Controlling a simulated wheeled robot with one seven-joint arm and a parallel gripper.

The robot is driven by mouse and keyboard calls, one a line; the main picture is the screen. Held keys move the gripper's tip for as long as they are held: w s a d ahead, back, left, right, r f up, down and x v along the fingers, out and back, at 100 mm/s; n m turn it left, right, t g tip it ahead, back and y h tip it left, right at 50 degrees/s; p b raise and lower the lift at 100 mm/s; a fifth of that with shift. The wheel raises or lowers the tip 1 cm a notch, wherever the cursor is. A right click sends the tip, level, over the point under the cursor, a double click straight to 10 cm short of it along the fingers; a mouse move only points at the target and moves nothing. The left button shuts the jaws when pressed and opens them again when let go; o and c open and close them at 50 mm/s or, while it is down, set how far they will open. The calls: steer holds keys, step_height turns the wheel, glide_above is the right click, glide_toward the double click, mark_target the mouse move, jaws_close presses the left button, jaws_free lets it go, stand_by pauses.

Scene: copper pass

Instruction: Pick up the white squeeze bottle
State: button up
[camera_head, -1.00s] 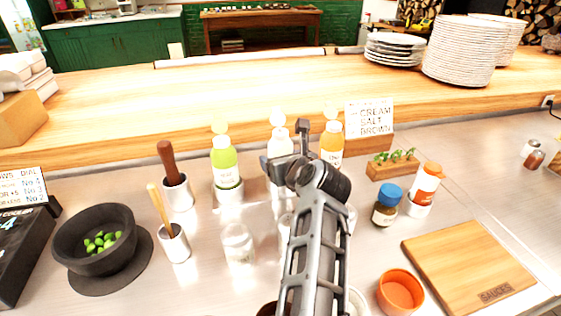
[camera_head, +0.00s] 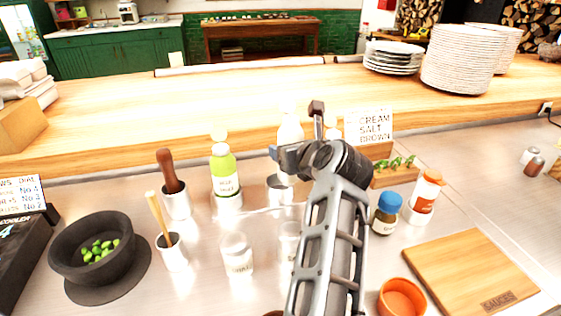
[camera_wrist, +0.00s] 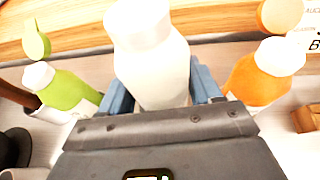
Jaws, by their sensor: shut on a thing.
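The white squeeze bottle (camera_wrist: 150,50) stands between the two fingers of my gripper (camera_wrist: 163,92) in the wrist view, with a finger against each side. In the head view the white bottle (camera_head: 290,131) shows above a metal cup (camera_head: 279,189), and its lower part is hidden behind my gripper (camera_head: 300,142). My gripper is shut on it. The green bottle (camera_head: 224,172) stands to its left in its own holder. The orange bottle (camera_wrist: 258,78) is to its right in the wrist view and mostly hidden by my arm in the head view.
A wooden ledge (camera_head: 230,95) runs behind the bottles, with a sign (camera_head: 371,125) on the right. Clear jars (camera_head: 236,254) stand in front. A mortar (camera_head: 62,252) is at left. A cutting board (camera_head: 470,270) and a blue-lidded jar (camera_head: 386,213) are at right.

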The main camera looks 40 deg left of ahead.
steer(key=w+d+r, duration=0.1)
steer(key=d+r, duration=0.1)
steer(key=d, duration=0.1)
steer(key=w+d+r, duration=0.1)
steer(key=d+r, duration=0.1)
steer(key=d, duration=0.1)
steer(key=w+d+r+b, duration=0.1)
steer(key=d, duration=0.2)
steer(key=shift+r, duration=0.4)
